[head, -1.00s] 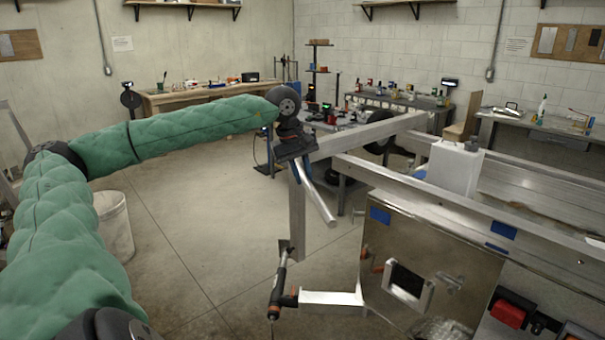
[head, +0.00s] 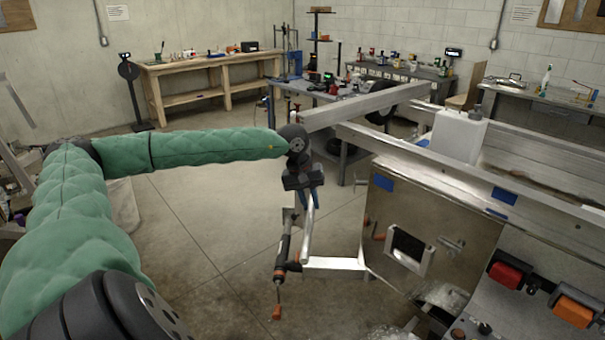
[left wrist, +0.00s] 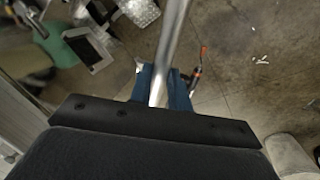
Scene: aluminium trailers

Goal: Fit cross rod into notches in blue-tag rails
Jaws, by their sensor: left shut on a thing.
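My left gripper (head: 310,200) is shut on a bare metal cross rod (head: 307,230), which hangs down nearly upright from its blue fingers. In the left wrist view the rod (left wrist: 174,40) runs away from between the blue fingers (left wrist: 160,88). The near aluminium rail (head: 425,157) runs from the centre toward the right, with a blue tag (head: 503,195) on its side. Another blue tag (head: 383,184) is on the metal panel below. The rod is left of the rail's end, apart from it. I cannot make out the notches. My right gripper is not in view.
A tool with orange ends (head: 283,252) hangs beside the rod, by a pale metal bracket (head: 335,263). A white jug (head: 458,135) stands behind the near rail. Red and orange lamps (head: 507,274) are at lower right. The floor left of the trailer is largely clear.

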